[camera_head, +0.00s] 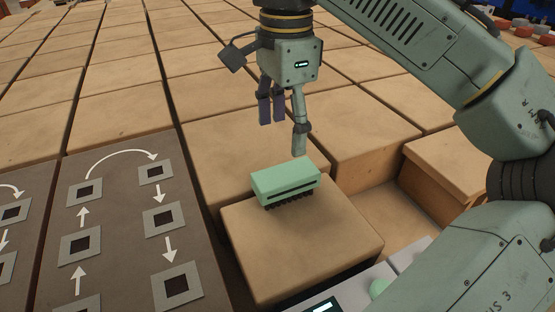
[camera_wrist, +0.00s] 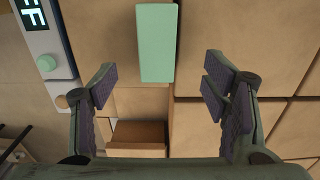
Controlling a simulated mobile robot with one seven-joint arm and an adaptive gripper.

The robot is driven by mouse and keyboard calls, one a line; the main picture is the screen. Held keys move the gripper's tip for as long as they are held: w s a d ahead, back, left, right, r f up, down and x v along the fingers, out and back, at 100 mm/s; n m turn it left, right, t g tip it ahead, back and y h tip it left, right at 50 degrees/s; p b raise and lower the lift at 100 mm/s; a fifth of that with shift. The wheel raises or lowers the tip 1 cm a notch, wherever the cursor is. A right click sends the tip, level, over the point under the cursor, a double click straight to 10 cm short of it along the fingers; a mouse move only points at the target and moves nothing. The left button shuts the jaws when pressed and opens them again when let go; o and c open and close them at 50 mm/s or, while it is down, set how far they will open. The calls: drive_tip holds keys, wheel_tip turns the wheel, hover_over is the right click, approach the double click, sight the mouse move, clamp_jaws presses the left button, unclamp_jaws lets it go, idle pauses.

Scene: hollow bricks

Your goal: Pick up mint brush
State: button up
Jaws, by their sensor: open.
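The mint brush (camera_head: 285,183) is a mint-green block with dark bristles underneath. It lies bristles down on top of a tan brick (camera_head: 300,245). In the wrist view the brush (camera_wrist: 157,42) is seen from above, ahead of and between the fingers, its long side pointing away from me. My gripper (camera_head: 283,138) is above and just behind the brush in the head view, pointing down. In the wrist view my gripper (camera_wrist: 160,90) is open with its purple-padded fingers wide apart and nothing between them. The fingers do not appear to touch the brush.
Tan bricks cover most of the surface, with a recessed gap (camera_head: 395,215) right of the brush's brick. A dark panel (camera_head: 120,220) with white arrows and square frames lies at the left. A device with a lit display (camera_wrist: 35,15) and green button stands near the brush.

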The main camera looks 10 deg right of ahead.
sight(286, 173)
wheel_tip(286, 173, down, 5)
drive_tip(key=shift+s+f, duration=0.1)
drive_tip(key=shift+f, duration=0.05)
drive_tip(key=shift+s+d+f+p, duration=0.1)
drive_tip(key=shift+f+p, duration=0.15)
drive_tip(key=shift+f, duration=1.1)
drive_tip(key=shift+d+f+p, duration=0.1)
drive_tip(key=shift+f+p, duration=0.1)
drive_tip(key=shift+f, duration=1.15)
drive_tip(key=shift+c, duration=0.3)
drive_tip(key=c, duration=1.2)
drive_tip(key=shift+r, duration=0.15)
drive_tip(key=shift+c, duration=0.2)
